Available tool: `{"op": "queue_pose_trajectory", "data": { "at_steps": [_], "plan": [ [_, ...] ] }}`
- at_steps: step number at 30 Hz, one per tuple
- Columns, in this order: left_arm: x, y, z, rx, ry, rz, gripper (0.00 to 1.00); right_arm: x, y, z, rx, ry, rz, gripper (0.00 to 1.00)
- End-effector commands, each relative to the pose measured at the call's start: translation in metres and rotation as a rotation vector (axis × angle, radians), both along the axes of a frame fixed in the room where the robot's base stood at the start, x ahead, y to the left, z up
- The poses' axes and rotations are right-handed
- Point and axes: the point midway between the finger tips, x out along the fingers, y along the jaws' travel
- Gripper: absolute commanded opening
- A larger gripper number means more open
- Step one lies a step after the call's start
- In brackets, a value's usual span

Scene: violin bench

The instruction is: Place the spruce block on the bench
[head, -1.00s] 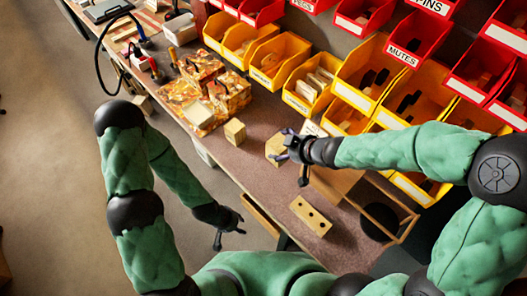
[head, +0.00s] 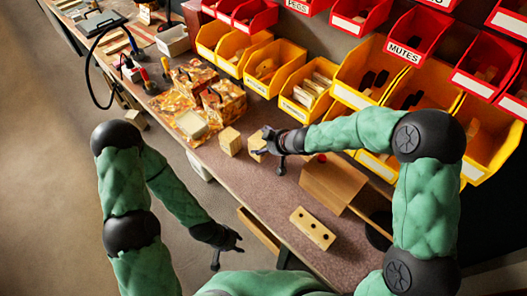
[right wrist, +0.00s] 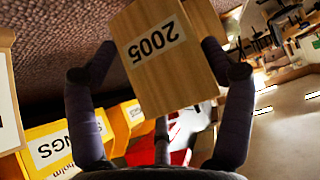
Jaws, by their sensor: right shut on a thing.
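A pale wooden block (head: 257,143) is held in my right gripper (head: 268,146), over or on the bench (head: 262,192); I cannot tell whether it touches the top. In the right wrist view the block (right wrist: 158,70) bears a "2005" label, and the gripper (right wrist: 160,62) has a finger on each side of it. Another pale block (head: 230,140) stands on the bench just left of the held one. Which of them is spruce is not readable. My left gripper (head: 226,247) is open and empty, low beside the bench's front edge.
Burl-patterned blocks (head: 222,101) stand on the left. A wooden box (head: 333,183) is to the right of my right gripper, and a drilled wood piece (head: 312,228) lies nearer. Yellow bins (head: 308,90) line the back. The bench is clear between the pale blocks and the drilled piece.

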Motion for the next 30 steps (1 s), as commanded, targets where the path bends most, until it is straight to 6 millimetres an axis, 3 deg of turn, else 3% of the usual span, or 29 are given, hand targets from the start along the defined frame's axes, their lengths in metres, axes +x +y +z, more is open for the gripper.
{"op": "queue_pose_trajectory", "data": {
  "at_steps": [8,16,30],
  "plan": [
    [0.000,0.000,-0.008,0.000,-0.001,0.000,0.40,0.011,0.005,-0.015,0.000,-0.001,0.001,0.44],
    [0.000,0.000,-0.036,0.000,0.000,0.000,0.40,0.012,0.004,-0.043,0.000,-0.001,-0.001,0.44],
    [0.000,0.000,-0.038,0.000,-0.001,0.000,0.40,0.011,0.004,-0.047,0.001,-0.001,-0.001,0.44]
  ]
}}
